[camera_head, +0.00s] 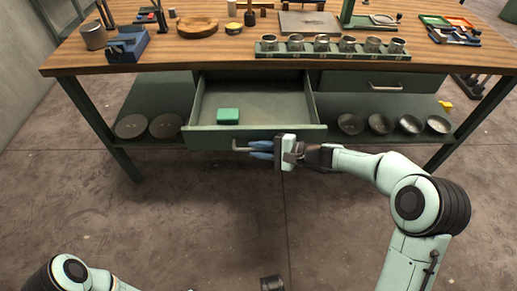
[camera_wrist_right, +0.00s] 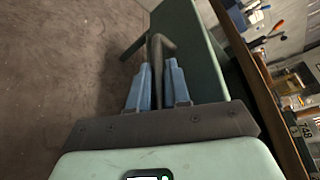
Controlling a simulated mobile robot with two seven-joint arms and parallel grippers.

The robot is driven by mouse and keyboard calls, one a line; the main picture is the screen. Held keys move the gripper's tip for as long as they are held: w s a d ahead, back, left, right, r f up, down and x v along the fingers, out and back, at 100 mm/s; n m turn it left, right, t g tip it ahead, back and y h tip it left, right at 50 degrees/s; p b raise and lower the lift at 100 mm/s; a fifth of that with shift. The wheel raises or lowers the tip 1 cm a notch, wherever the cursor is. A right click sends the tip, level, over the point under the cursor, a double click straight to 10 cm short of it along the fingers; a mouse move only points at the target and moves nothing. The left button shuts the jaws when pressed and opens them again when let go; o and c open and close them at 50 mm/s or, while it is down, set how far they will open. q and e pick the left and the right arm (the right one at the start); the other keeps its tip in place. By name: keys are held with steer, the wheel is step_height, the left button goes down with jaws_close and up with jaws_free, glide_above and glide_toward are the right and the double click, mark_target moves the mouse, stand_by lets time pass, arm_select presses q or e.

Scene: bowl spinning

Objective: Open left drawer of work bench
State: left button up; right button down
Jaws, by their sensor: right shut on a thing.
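The left drawer (camera_head: 255,133) of the work bench (camera_head: 225,62) is green and stands pulled well out toward me, its inside in view. A green block (camera_head: 228,116) lies in it at the front left. My right gripper (camera_head: 254,150) is at the drawer front, its blue fingers shut on the drawer's bar handle (camera_head: 238,149). In the right wrist view the dark bent handle (camera_wrist_right: 157,52) runs between the two blue fingers (camera_wrist_right: 158,85), beside the green drawer front (camera_wrist_right: 185,45).
A second drawer (camera_head: 362,81) on the right is closed. A row of metal cups in a green rack (camera_head: 330,52) stands at the bench top's front edge. Round metal dishes (camera_head: 380,124) sit on the lower shelf on both sides. The floor (camera_head: 200,210) in front is mostly clear.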

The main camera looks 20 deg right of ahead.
arm_select(q)
steer(key=shift+w, duration=0.1)
arm_select(e)
steer(key=shift+w+d, duration=0.1)
steer(key=c, duration=1.4)
jaws_free()
steer(key=shift+c, duration=0.2)
arm_select(q)
steer(key=shift+g, duration=0.4)
steer(key=s, duration=0.1)
steer(key=s+d+r+p, duration=0.1)
steer(key=s+r+p, duration=0.1)
steer(key=shift+s+d+r, duration=0.1)
steer(key=shift+s+d, duration=0.05)
steer(key=shift+d, duration=0.15)
arm_select(e)
steer(key=v, duration=1.3)
steer(key=shift+s, duration=0.2)
steer(key=shift+d, duration=0.15)
